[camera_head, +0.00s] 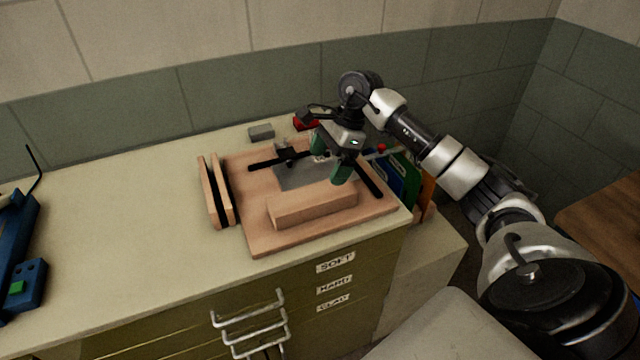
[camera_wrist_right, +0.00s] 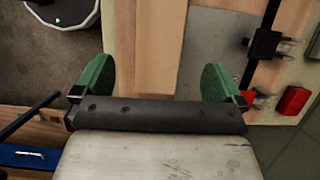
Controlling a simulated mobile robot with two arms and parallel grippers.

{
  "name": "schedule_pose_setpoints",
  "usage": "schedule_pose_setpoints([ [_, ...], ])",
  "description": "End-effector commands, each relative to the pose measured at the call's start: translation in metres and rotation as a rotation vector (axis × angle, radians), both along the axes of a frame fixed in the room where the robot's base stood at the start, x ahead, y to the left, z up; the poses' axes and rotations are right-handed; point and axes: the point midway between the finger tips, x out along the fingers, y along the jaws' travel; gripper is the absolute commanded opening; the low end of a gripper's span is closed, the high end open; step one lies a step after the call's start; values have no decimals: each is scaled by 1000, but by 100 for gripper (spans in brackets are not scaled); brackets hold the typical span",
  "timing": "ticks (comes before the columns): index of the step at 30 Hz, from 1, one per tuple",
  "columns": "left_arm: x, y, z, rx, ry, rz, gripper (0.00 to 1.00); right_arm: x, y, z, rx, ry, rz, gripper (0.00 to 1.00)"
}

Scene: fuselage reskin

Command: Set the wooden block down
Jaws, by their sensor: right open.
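The wooden block (camera_head: 312,206), long and pale, lies along the front part of the wooden board (camera_head: 268,240). My right gripper (camera_head: 330,158) has green fingertips spread apart. In the head view it is above the board, just behind the block's right half, with nothing held. In the right wrist view the gripper (camera_wrist_right: 157,82) is open, and a wooden strip that looks like the block (camera_wrist_right: 160,45) shows between and beyond the fingertips. The exact gap between fingertips and block is hard to tell. My left gripper is not in view.
A grey metal sheet (camera_head: 296,176) with dark bars lies on the board behind the block. Wooden strips (camera_head: 215,190) stand at the board's left. A grey block (camera_head: 261,132) and a red item (camera_head: 304,123) are behind.

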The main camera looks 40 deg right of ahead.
Motion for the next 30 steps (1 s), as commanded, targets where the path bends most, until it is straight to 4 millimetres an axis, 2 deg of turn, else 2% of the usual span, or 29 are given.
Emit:
schedule_pose_setpoints([
  [5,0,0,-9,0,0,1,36,-1,-6,11,4,-2,2,100],
  [10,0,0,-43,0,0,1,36,1,-15,-2,56,-17,11,100],
  [14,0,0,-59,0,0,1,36,2,-21,-6,105,-27,4,100],
  [17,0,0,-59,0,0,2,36,2,-20,-9,123,-27,1,100],
  [25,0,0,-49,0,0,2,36,6,1,-42,126,-26,2,100],
  [30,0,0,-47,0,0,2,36,7,8,-52,124,-28,2,100],
])
